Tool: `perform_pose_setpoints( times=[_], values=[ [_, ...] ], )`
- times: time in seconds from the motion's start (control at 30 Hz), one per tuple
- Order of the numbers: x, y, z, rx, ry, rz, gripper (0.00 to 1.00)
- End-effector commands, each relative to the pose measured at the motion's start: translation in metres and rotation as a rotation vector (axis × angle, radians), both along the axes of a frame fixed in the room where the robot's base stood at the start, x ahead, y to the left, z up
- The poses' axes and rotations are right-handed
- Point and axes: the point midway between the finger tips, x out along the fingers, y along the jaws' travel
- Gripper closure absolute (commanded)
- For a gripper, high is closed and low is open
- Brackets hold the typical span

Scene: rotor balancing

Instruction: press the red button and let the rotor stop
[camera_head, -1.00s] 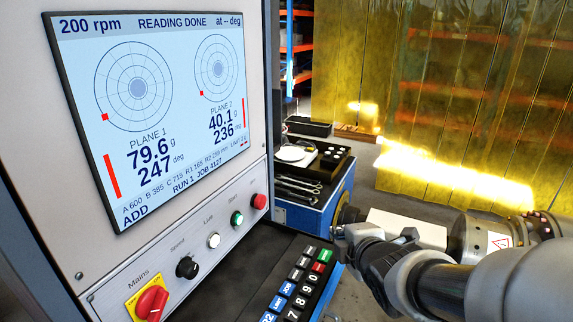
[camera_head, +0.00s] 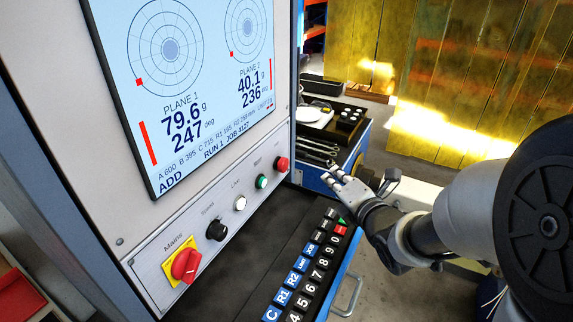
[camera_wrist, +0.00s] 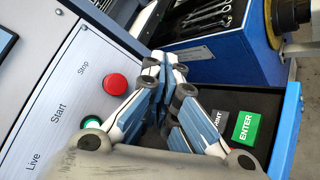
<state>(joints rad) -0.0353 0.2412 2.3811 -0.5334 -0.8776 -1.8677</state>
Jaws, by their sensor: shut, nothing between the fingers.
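The red button (camera_head: 282,164) sits at the right end of the sloped control panel. In the wrist view the same round red button (camera_wrist: 115,84) is labelled Stop. My gripper (camera_head: 333,172) is shut and empty, to the right of the button and apart from it. In the wrist view my closed fingertips (camera_wrist: 164,66) are right of the button, over the gap between panel and blue cabinet. I cannot make out the rotor; my arm covers much of the right side. The screen (camera_head: 190,90) shows two plane readings; its top line is out of view.
Close to the red button is a green Start button (camera_head: 261,182), then a white one (camera_head: 240,203), a black knob (camera_head: 217,230) and a red mains switch (camera_head: 186,264). A keypad (camera_head: 312,262) lies below. A blue tool cabinet (camera_head: 352,150) stands behind.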

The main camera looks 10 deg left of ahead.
Motion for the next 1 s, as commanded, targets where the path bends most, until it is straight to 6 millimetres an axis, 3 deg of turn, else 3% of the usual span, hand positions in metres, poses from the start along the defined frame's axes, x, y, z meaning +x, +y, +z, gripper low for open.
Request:
perform_pose_setpoints(
  times=[0.5, 1.0],
  values=[
    [0.023, 0.064, -0.002, 0.000, -0.001, 0.002, 1.00],
    [0.027, 0.077, 0.000, 0.000, 0.001, -0.001, 1.00]
  ],
)
